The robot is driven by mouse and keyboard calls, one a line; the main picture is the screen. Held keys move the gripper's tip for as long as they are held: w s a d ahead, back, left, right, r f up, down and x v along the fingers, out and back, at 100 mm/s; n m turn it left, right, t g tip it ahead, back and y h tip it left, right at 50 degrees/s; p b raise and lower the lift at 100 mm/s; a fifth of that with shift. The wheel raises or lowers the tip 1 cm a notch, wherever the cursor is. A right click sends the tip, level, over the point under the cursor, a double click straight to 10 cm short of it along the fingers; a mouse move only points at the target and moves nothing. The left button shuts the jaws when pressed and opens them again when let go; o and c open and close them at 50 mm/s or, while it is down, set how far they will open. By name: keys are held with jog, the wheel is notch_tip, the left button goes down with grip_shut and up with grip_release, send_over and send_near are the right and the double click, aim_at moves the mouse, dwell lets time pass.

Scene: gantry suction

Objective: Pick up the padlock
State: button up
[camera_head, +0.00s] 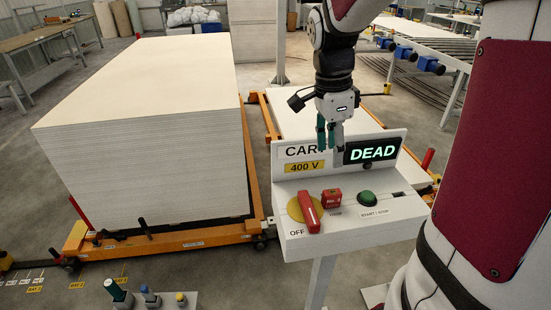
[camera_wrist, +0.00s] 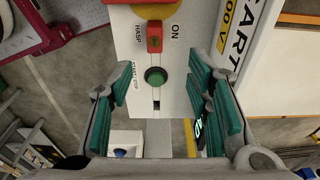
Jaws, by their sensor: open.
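No padlock shows clearly. A small red block (camera_head: 332,198) sits on the white control panel (camera_head: 300,239) by the HASP label; I cannot tell whether it is the padlock. It also shows in the wrist view (camera_wrist: 154,38), at top centre. A red handle (camera_head: 309,212) on a yellow disc lies beside it, near OFF. My gripper (camera_head: 329,140) hangs above the panel, in front of its upright sign. In the wrist view my gripper (camera_wrist: 163,95) has its green-padded fingers spread, with nothing between them. The green button (camera_wrist: 156,76) appears between the fingers, below them.
The sign (camera_head: 330,153) reads CART, 400 V and DEAD. A green button (camera_head: 367,198) is on the panel's right. A large pale board stack (camera_head: 140,150) on an orange cart stands left. Green, blue and yellow-topped items (camera_head: 150,298) stand at the bottom left. Open floor lies around.

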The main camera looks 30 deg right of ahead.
send_over(333, 192)
jog(key=w, duration=0.1)
jog(key=f, duration=0.7)
jog(key=shift+a+f, duration=0.25)
jog(key=shift+f, duration=0.1)
jog(key=f, duration=0.2)
jog(key=s+f+p, duration=0.1)
jog(key=f, duration=0.1)
jog(key=shift+d+f, duration=0.2)
jog(key=shift+f, duration=0.5)
grip_shut()
